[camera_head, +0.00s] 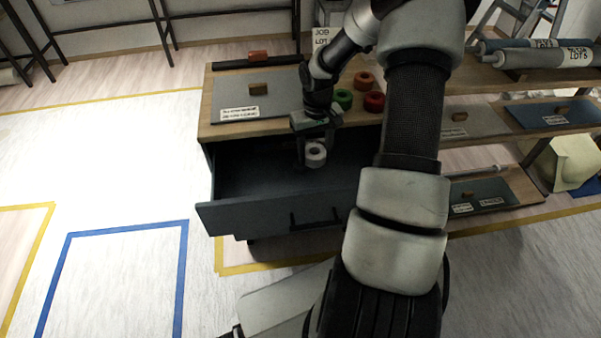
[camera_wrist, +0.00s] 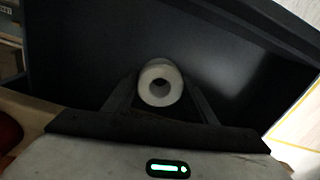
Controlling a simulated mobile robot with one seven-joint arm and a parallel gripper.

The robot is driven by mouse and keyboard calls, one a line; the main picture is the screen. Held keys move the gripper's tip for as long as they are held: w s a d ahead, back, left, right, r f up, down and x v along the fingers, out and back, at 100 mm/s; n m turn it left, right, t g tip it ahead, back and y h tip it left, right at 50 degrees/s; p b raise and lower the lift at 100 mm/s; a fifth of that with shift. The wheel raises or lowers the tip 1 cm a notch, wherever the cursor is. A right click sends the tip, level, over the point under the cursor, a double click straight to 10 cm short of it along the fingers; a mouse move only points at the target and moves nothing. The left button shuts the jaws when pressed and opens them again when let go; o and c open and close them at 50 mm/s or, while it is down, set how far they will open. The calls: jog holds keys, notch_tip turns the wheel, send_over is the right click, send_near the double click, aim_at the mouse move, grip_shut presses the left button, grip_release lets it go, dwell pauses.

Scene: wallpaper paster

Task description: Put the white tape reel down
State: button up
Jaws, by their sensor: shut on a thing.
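The white tape reel (camera_head: 316,155) is between the fingers of my gripper (camera_head: 315,150), over the open drawer (camera_head: 250,176). In the wrist view the white tape reel (camera_wrist: 160,73) shows its round end and dark centre hole, with a finger of my gripper (camera_wrist: 160,92) on each side. My gripper is shut on it. The dark drawer floor (camera_wrist: 100,45) fills most of the wrist view behind the reel. I cannot tell how far the reel is above the drawer floor.
Green (camera_head: 343,98), red (camera_head: 374,102) and orange (camera_head: 364,80) reels stand on the wooden top (camera_head: 290,90) above the drawer. A grey board (camera_head: 250,95) with a label lies left of them. The drawer's front panel (camera_head: 260,215) sticks out toward me. Bare drawer floor surrounds the reel.

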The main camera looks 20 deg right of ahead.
aim_at(313, 182)
notch_tip(313, 182, down, 10)
jog(key=shift+r+b, duration=0.2)
jog(key=shift+b, duration=0.9)
jog(key=shift+f, duration=0.1)
jog(key=o, duration=1.2)
jog(key=shift+s, duration=0.1)
jog(key=shift+c, duration=0.2)
notch_tip(313, 182, up, 12)
jog(key=p, duration=0.3)
